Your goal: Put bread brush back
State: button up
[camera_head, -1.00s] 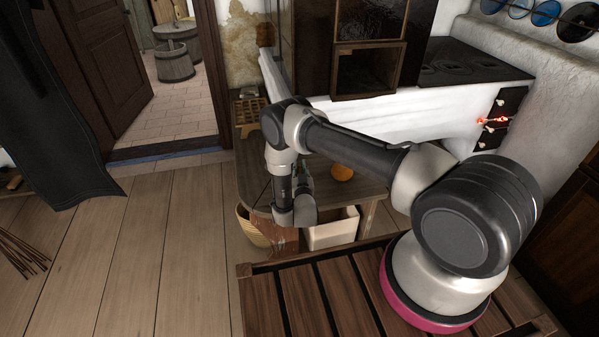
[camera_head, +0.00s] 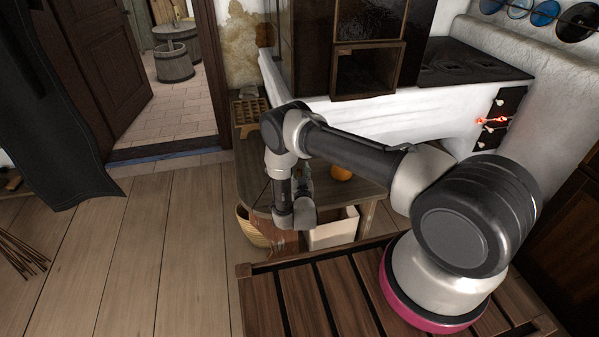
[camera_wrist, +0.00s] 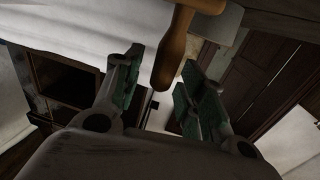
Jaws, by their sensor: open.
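In the wrist view my gripper (camera_wrist: 156,98) is open, its two green-padded fingers spread apart. A rounded brown wooden handle (camera_wrist: 173,55) reaches down from the top of the picture, with its end between the fingers. It looks like the bread brush's handle; a clear gap shows on its left, and the right finger is close to it. In the head view my gripper is small and dark among my wrist links, in front of the wooden table (camera_head: 355,192), and the brush cannot be made out there.
An orange round fruit (camera_head: 341,173) lies on the table. A wicker basket (camera_head: 250,228) and a white box (camera_head: 334,232) stand below it. The white stove (camera_head: 430,118) with an open dark niche (camera_head: 366,71) is behind. Plank floor at left is mostly clear.

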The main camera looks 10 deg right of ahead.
jog(key=s, duration=0.4)
jog(key=s+a, duration=0.1)
jog(key=s, duration=0.6)
jog(key=shift+s+a, duration=0.3)
jog(key=shift+a, duration=0.1)
jog(key=w+a+r+m+g+y, duration=0.1)
jog(key=w+r+g, duration=0.1)
jog(key=w+r, duration=0.65)
jog(key=w+a+r+m+g+y, duration=0.1)
jog(key=w+r+g, duration=0.1)
jog(key=w+r, duration=0.65)
jog(key=s+d+r+n+g+y, duration=0.1)
jog(key=s+d+r+g, duration=0.15)
jog(key=r, duration=0.75)
jog(key=s+d+r+g+y, duration=0.1)
jog(key=s+r, duration=0.3)
jog(key=r, duration=0.6)
jog(key=s+d+r+n+g, duration=0.1)
jog(key=s+d+r, duration=0.35)
jog(key=s, duration=0.45)
jog(key=s+d+r+n+g, duration=0.1)
jog(key=s+d+r+g, duration=0.15)
jog(key=s+r, duration=0.5)
jog(key=s+d+r+n+g, duration=0.1)
jog(key=s+d+r, duration=0.3)
jog(key=s, duration=0.7)
jog(key=s+d+g+h, duration=0.1)
jog(key=s+d, duration=0.3)
jog(key=s, duration=1.1)
jog(key=shift+g, duration=0.3)
